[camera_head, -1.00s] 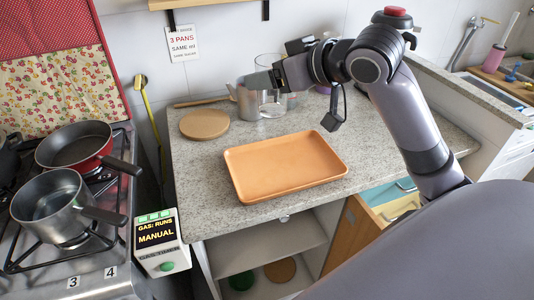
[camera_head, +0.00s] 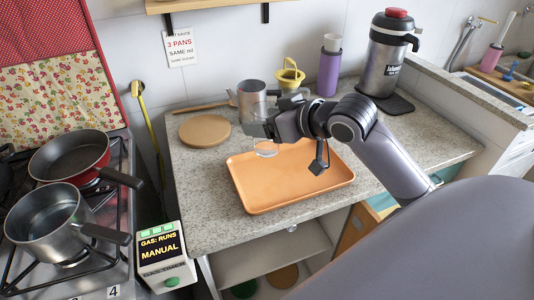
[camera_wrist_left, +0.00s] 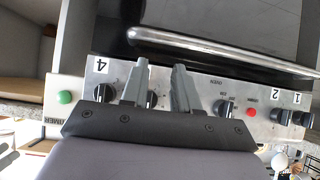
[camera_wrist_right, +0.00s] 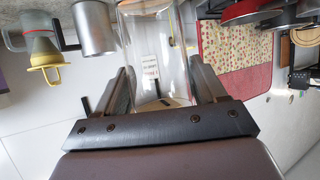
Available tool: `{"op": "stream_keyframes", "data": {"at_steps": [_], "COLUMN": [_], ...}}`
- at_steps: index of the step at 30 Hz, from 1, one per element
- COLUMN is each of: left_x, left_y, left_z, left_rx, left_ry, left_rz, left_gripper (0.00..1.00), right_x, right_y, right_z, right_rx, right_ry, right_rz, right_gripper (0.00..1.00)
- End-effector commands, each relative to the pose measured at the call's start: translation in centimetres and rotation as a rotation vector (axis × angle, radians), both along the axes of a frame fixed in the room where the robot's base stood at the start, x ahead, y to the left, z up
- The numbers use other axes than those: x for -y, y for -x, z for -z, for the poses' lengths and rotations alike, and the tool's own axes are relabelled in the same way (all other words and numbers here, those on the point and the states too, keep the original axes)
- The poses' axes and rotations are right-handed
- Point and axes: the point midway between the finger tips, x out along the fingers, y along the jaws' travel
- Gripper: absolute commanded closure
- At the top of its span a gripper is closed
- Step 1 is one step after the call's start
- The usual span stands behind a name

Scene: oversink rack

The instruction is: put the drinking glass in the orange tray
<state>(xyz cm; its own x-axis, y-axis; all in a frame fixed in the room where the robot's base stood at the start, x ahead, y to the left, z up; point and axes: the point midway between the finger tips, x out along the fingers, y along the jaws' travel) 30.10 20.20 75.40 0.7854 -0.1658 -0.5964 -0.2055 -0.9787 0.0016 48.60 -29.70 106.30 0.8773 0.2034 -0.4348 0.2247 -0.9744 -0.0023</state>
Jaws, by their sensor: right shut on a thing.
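The clear drinking glass (camera_head: 266,149) is held upright in my right gripper (camera_head: 258,130). In the right wrist view the glass (camera_wrist_right: 156,50) stands between the two fingers, which press on its sides. In the head view its base appears over the far left part of the orange tray (camera_head: 300,192); whether it touches the tray I cannot tell. The tray is empty and lies flat on the counter. My left gripper (camera_wrist_left: 161,72) shows only in its wrist view, its fingers apart with nothing between them, in front of the stove's knob panel.
A metal pitcher (camera_head: 252,100) and a round wooden board (camera_head: 204,130) stand behind and left of the tray. Pans (camera_head: 70,155) sit on the stove at left.

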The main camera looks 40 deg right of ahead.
Motion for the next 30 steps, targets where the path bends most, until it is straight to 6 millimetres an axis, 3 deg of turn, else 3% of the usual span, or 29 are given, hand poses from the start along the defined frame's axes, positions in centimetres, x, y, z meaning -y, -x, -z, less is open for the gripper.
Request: {"op": "stream_keyframes", "data": {"at_steps": [4, 11, 18, 30], "left_x": [0.0, 0.0, 0.0, -0.1], "left_y": [0.0, 0.0, 0.0, -0.1], "left_z": [0.0, 0.0, -0.2, -0.2], "left_rx": [0.000, 0.000, 0.000, 0.001], "left_ry": [0.000, 0.000, -0.001, 0.000], "left_rz": [0.000, 0.000, -0.001, -0.001], "left_gripper": [0.70, 0.70, 0.70, 0.70], "right_x": [0.0, 0.0, 0.0, 0.0], "right_y": [0.1, 0.0, 0.0, 0.0], "right_z": [3.3, 5.3, 8.6, 9.3], "right_rx": [-0.004, 0.000, 0.000, 0.002], "right_ry": [-0.002, -0.001, -0.002, 0.000], "right_rz": [0.001, 0.000, 0.001, 0.000], "right_gripper": [0.67, 0.67, 0.67, 0.67]}}
